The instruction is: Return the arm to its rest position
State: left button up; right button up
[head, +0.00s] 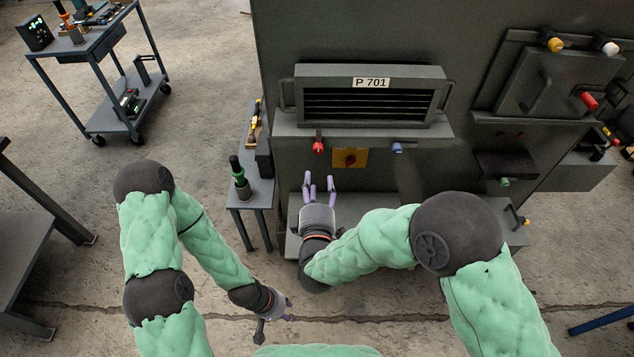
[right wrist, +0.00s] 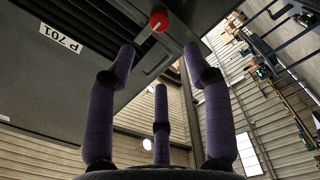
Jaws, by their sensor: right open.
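My right gripper (head: 320,186) is in front of the enclosure, below the vented unit marked P 701 (head: 370,83). Its purple fingers are spread and empty. In the right wrist view the open fingers (right wrist: 160,90) point up towards the vented underside, with a red knob (right wrist: 159,21) beyond them. My left gripper (head: 272,322) hangs low over the floor at the bottom centre of the head view. It is dark and small there, and its finger state is unclear. Both arms are bent in green padded covers.
A red knob (head: 318,146), a yellow switch plate (head: 350,158) and a blue knob (head: 398,148) sit under the vented unit. A small side table (head: 250,196) holds a green and black bottle-like tool (head: 239,172). A wheeled cart (head: 112,92) stands far left. The floor between is clear.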

dwell(0.3)
jog(key=s+d+f+m+g+y, duration=0.1)
jog(key=d+f+m+g, duration=0.25)
jog(key=f, duration=0.65)
jog(key=s+d+f+m+g+y, duration=0.15)
jog(key=f+m+g, duration=0.3)
jog(key=f, duration=0.65)
jog(key=s+d+f+m+g, duration=0.2)
jog(key=s+f+m+g, duration=0.2)
jog(key=s, duration=0.5)
jog(key=s+d+f+m+g+y+b, duration=0.1)
jog(key=s+d+f+m+g, duration=0.2)
jog(key=s+f, duration=0.6)
jog(key=s+m+g, duration=0.1)
jog(key=m+g, duration=0.1)
jog(key=shift+s+f+g, duration=0.15)
jog(key=shift+f+g, duration=0.15)
jog(key=shift+y, duration=0.25)
